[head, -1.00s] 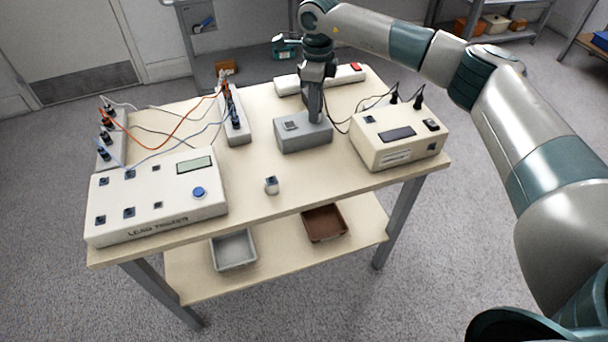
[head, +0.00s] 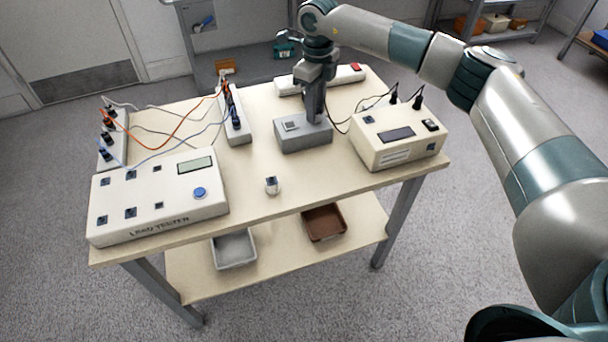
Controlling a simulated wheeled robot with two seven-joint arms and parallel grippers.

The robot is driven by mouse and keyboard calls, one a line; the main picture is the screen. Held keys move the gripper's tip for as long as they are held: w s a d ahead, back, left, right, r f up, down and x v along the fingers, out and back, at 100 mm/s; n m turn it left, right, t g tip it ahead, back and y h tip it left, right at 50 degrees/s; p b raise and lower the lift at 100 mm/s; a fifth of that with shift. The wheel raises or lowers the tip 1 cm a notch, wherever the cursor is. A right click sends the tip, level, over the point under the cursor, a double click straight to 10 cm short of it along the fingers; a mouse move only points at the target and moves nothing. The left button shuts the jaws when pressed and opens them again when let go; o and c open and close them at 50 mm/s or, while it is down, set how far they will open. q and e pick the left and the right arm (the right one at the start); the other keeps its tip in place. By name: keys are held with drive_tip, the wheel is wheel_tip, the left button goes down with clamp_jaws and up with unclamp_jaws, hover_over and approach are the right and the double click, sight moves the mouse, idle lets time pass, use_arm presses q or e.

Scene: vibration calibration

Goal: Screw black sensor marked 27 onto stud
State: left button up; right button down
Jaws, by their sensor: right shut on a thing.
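My right gripper (head: 316,117) points down at the grey block (head: 303,141) near the back middle of the table. It is shut, its fingertips low over the right part of the block's top. What it grips is almost wholly hidden by the fingers; it is likely the black sensor, and no number can be read. The stud is not visible; the fingers cover that spot. A small pale cylinder with a dark-marked top (head: 272,186) stands alone near the table's front edge. My left gripper is not in view.
A lead tester (head: 160,196) fills the table's left front. A cream meter box (head: 398,138) with black leads stands right of the block. Cabled racks stand at the left, a power strip (head: 346,75) behind. Two trays lie on the lower shelf. The table's front middle is mostly clear.

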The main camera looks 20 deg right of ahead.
drive_tip(key=shift+w+d+r+m, duration=0.1)
drive_tip(key=shift+w+r+m, duration=0.1)
drive_tip(key=shift+m, duration=0.6)
drive_tip(key=c, duration=1.6)
unclamp_jaws()
drive_tip(key=shift+s, duration=0.1)
drive_tip(key=shift+o, duration=1)
drive_tip(key=shift+s, duration=0.1)
drive_tip(key=shift+f+n, duration=0.15)
drive_tip(key=shift+n, duration=0.35)
drive_tip(key=shift+c, duration=0.3)
drive_tip(key=shift+n+b, duration=0.4)
drive_tip(key=shift+n, duration=1)
drive_tip(key=shift+n, duration=0.4)
